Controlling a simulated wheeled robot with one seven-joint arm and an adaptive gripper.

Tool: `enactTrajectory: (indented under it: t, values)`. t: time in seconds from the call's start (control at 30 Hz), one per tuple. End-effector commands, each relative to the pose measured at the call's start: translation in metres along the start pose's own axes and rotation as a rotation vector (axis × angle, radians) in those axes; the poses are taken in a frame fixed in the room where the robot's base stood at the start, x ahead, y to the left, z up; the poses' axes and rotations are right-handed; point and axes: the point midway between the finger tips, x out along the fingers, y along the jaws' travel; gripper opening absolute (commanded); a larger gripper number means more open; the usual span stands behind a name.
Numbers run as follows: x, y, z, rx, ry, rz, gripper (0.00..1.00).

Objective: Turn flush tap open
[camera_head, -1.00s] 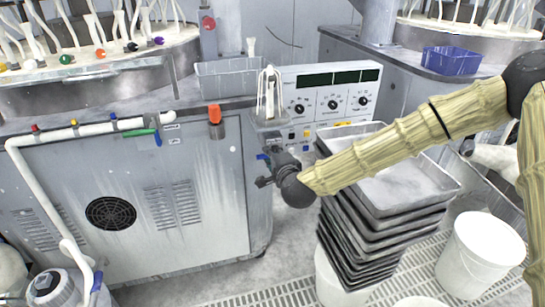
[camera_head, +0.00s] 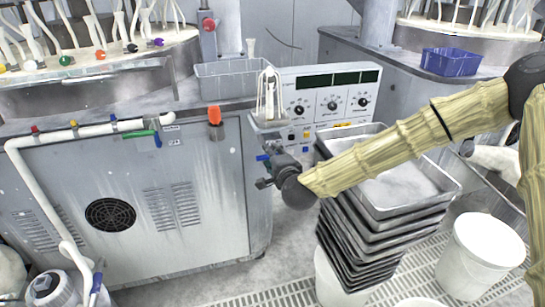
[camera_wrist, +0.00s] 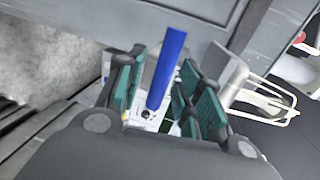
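My gripper (camera_head: 268,170) is at the right front corner of the grey cabinet, its fingers pointing left and away. In the wrist view, its green-padded fingers (camera_wrist: 160,92) stand apart. A blue bar-shaped handle (camera_wrist: 168,65) lies between them, with a gap visible on its left side; contact on the right is unclear. A small blue piece (camera_head: 263,157) shows at the fingertips in the head view. I cannot tell for certain that it is the flush tap. A white pipe (camera_head: 75,132) on the cabinet carries small coloured taps, including a green handle (camera_head: 139,134).
A stack of metal trays (camera_head: 385,215) stands right below my arm. A control box (camera_head: 333,100) with dials stands behind the gripper. A grey bin (camera_head: 230,82) sits on the cabinet top. A white bucket (camera_head: 480,250) is at lower right. Floor is bare before the cabinet's right corner.

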Motion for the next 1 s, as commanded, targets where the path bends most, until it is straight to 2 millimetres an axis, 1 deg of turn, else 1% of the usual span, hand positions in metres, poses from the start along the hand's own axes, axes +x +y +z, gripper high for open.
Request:
enactTrajectory:
  t: [0.17,0.4,0.6,0.7,0.8,1.0]
  values:
    - [-0.022,0.000,0.000,0.000,-0.001,0.000,0.36]
    - [-0.067,0.000,0.000,0.000,-0.001,0.001,0.36]
    - [-0.097,0.000,-0.001,0.000,0.000,0.000,0.36]
    - [-0.108,0.000,0.000,0.000,-0.001,0.001,0.36]
    - [-0.114,0.000,-0.001,0.001,0.000,0.001,0.36]
    - [-0.117,0.001,-0.001,0.001,0.000,0.001,0.36]
